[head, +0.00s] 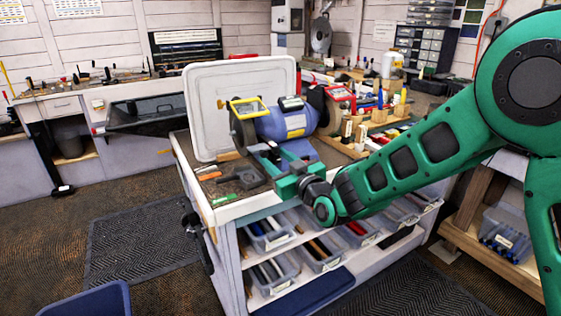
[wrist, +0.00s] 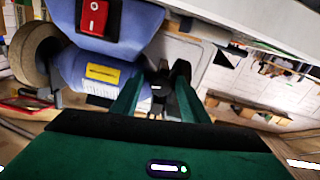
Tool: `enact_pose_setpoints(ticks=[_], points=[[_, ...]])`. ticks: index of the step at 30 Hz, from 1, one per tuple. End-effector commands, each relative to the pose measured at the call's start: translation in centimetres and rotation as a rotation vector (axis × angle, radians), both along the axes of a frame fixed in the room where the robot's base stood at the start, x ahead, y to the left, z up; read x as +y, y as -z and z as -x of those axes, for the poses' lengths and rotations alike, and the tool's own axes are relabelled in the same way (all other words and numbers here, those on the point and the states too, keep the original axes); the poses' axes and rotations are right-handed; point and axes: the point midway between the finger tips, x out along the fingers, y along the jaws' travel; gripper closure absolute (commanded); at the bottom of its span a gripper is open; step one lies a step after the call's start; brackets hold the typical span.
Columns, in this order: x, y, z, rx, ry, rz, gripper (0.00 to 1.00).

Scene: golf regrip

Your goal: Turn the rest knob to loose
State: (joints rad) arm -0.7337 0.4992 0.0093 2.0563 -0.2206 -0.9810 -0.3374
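A blue bench grinder (head: 287,124) stands on the workbench, with a yellow-framed eye shield (head: 247,107) over its left wheel (head: 243,133). My gripper (head: 274,157) is low in front of the grinder, near its left wheel. In the wrist view, the green fingers of my gripper (wrist: 156,88) are spread apart. A small dark knob-like part (wrist: 157,91) with a pale spot shows between them. I cannot tell whether the fingers touch it. The blue grinder body (wrist: 85,72) and its red switch (wrist: 95,17) are at upper left. Any loose or tight marking is unreadable.
A pale upright board or lid (head: 215,100) stands behind the grinder. Dark tools (head: 243,178) lie on the bench left of my gripper. Wooden blocks and bottles (head: 380,112) crowd the bench on the right. Bins (head: 270,238) fill the shelves below.

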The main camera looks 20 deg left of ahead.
Motion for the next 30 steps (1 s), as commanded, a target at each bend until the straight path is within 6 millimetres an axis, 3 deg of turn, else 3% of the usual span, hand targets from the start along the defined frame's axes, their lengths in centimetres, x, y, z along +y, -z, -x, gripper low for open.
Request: enact_pose_setpoints(ticks=[5, 21, 30], points=[[-0.7, 0.0, 0.5, 0.000, 0.000, 0.000, 0.59], [-7.6, 0.2, 6.1, 0.001, 0.001, 0.000, 0.59], [-8.4, 0.2, 6.9, 0.001, -0.001, -0.001, 0.59]])
